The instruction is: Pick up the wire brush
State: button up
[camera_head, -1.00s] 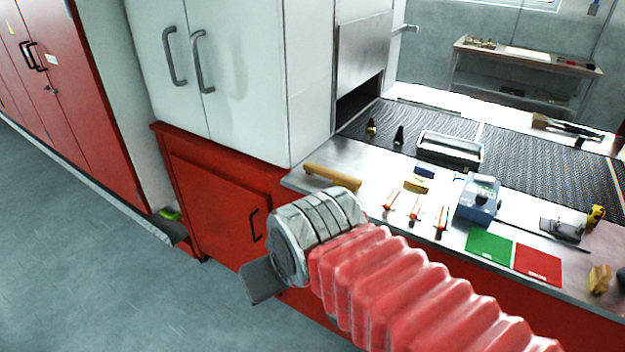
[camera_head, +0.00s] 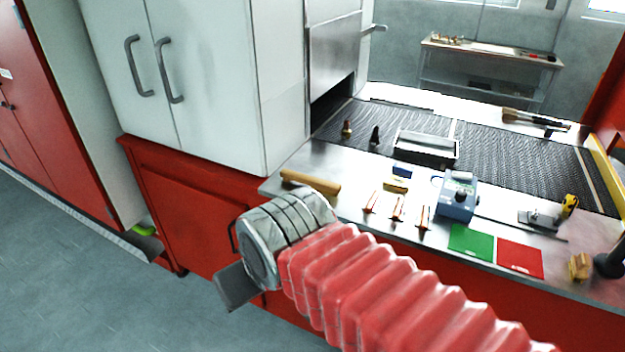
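I cannot tell for sure which thing is the wire brush. Long brush-like tools with wooden handles (camera_head: 535,119) lie on the far side of the mesh belt, at the back right. A small wooden block (camera_head: 580,267), perhaps a brush, stands at the right end of the metal ledge. My gripper (camera_head: 237,288) is in front of the red cabinet, left of and apart from the ledge. Only a grey finger plate shows past my wrist, so its opening is hidden.
The mesh belt (camera_head: 490,164) runs behind the metal ledge (camera_head: 345,213). On the ledge are a wooden roller (camera_head: 311,182), several small orange-handled tools, a blue device (camera_head: 457,197), a green card (camera_head: 471,242) and a red card (camera_head: 520,258). Floor is clear at left.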

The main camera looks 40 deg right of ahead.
aim_at(331, 189)
jog(key=i, duration=0.9)
jog(key=u, duration=0.05)
